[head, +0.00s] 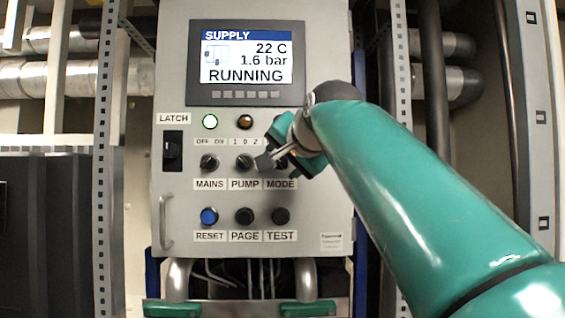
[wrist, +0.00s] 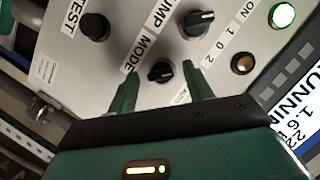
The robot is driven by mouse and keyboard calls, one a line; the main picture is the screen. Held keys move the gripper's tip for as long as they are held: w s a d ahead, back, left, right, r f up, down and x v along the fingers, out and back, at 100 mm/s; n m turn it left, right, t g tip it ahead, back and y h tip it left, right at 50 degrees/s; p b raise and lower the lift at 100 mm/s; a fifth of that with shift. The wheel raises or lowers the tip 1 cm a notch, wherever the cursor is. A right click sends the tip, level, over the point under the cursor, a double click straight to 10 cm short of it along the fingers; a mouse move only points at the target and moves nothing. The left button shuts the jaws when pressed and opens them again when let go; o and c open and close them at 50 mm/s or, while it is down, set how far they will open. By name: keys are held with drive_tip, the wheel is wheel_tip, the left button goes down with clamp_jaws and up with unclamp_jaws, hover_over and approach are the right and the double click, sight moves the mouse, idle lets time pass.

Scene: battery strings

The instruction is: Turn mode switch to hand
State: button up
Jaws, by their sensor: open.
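The mode switch (wrist: 160,72) is a small black rotary knob on the grey panel. In the wrist view it sits between the fingertips of my open gripper (wrist: 160,80), with a gap on both sides. I cannot tell whether the fingers reach the panel. Its MODE label (wrist: 129,58) is beside it, and a position label (wrist: 181,97) is mostly hidden by a finger. In the head view my gripper (head: 270,160) covers most of the knob, above the MODE label (head: 281,184). The knob's setting is not readable.
The pump switch (head: 245,161) and mains switch (head: 209,162) are to the left. Below are the blue reset button (head: 209,216), page button (head: 244,216) and test button (head: 280,215). The screen (head: 247,63) reads RUNNING. A latch (head: 173,151) and handle (head: 166,222) are at the panel's left.

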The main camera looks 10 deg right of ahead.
drive_tip(key=v, duration=1.2)
drive_tip(key=shift+s, duration=0.35)
drive_tip(key=s+f+n+g, duration=0.2)
drive_tip(key=s+f+g, duration=0.1)
drive_tip(key=f, duration=1.4)
drive_tip(key=s+f+n+g, duration=0.3)
drive_tip(key=s+f, duration=0.3)
drive_tip(key=f, duration=1.2)
drive_tip(key=s+a+f+n+g+h, duration=0.1)
drive_tip(key=s+f+n+g, duration=0.2)
drive_tip(key=f, duration=1.4)
drive_tip(key=shift+s+f, duration=0.2)
drive_tip(key=shift+s, duration=0.9)
